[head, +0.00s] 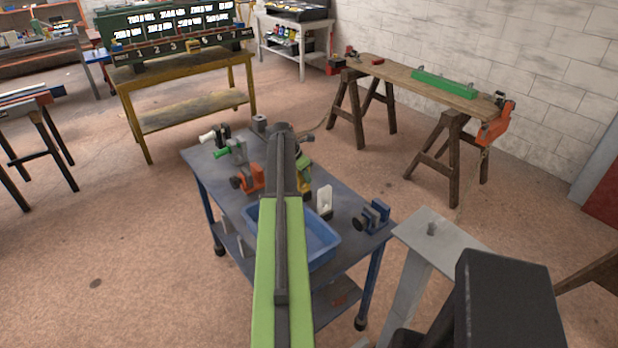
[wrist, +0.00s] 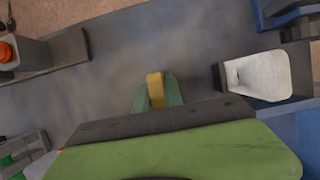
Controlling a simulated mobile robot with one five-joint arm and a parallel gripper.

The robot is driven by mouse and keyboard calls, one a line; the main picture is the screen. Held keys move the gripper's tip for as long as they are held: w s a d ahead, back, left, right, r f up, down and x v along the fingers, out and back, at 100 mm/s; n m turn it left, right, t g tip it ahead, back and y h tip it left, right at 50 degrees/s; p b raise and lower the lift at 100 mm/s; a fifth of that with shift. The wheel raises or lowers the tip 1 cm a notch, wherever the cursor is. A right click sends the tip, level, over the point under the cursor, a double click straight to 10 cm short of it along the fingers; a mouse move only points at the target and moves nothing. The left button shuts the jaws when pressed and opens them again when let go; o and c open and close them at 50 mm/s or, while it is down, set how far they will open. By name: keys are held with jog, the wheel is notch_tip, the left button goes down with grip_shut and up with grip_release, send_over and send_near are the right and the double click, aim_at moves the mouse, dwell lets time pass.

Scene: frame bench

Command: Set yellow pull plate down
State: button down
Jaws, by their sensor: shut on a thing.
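In the wrist view the yellow pull plate (wrist: 156,88) is a small upright strip between the green fingers of my gripper (wrist: 157,98). The gripper is shut on it. Below it is the grey top of the bench (wrist: 120,45); I cannot tell whether the plate touches that surface. In the head view my green and black arm reaches over the same blue-legged bench (head: 222,182) and hides most of the gripper and the plate.
A white block (wrist: 258,76) lies right of the plate, also seen in the head view (head: 324,201). A blue tray (head: 322,238) stands nearer. A blue vise (head: 373,216), an orange vise (head: 249,179) and a green-handled clamp (head: 232,150) crowd the bench. Grey top around the plate is bare.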

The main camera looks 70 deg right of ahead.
jog(key=shift+f, duration=0.6)
jog(key=c, duration=1.5)
grip_release()
jog(key=shift+r, duration=0.1)
jog(key=shift+o, duration=0.2)
jog(key=shift+r, duration=0.1)
jog(key=shift+r+p, duration=0.3)
jog(key=shift+p, duration=0.1)
jog(key=p+v, duration=1)
jog(key=v, duration=0.1)
jog(key=shift+a+r+p, duration=0.25)
jog(key=shift+p, duration=0.1)
jog(key=shift+w, duration=0.2)
